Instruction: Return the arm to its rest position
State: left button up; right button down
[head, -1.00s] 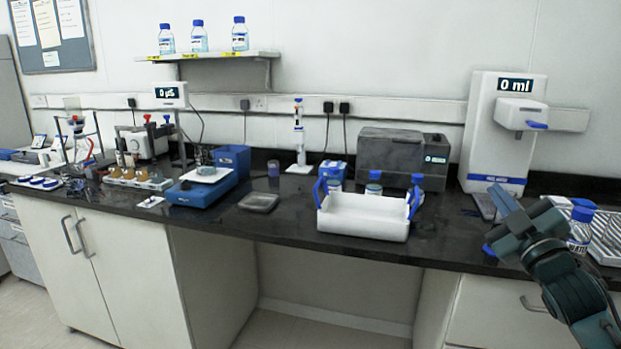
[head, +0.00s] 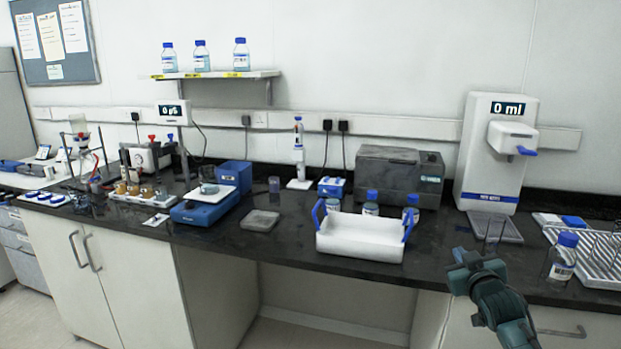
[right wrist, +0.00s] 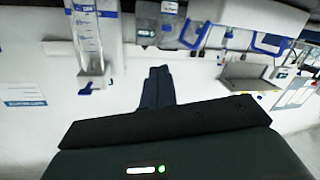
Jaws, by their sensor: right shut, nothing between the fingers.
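My right gripper (head: 477,262) is at the lower right of the head view, in front of the bench's front edge and right of the white tray with blue handles (head: 360,240). Its dark teal fingers are shut with nothing between them. In the right wrist view the shut fingers (right wrist: 158,85) show in the middle, clear of any object. My left gripper does not show in the head view.
The black bench (head: 300,250) carries a blue balance (head: 205,207), a grey dish (head: 260,221), a white dispenser reading 0 ml (head: 490,165) and a drying rack (head: 590,262). A blue-capped bottle (head: 562,262) stands right of my right gripper, near the front edge.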

jog(key=s+a+f+n+g+y, duration=0.1)
jog(key=s+a+f+g+y, duration=0.1)
jog(key=s+a+f, duration=0.55)
jog(key=s+a+f+g+y, duration=0.1)
jog(key=s+a+f, duration=0.3)
jog(key=s+f, duration=0.65)
jog(key=s+a+f+g+y, duration=0.1)
jog(key=s+a, duration=0.3)
jog(key=s, duration=0.6)
jog(key=s+a+f+g, duration=0.2)
jog(key=s+a+f, duration=0.2)
jog(key=s, duration=0.6)
jog(key=shift+a+m+y, duration=0.2)
jog(key=shift+m+y, duration=0.2)
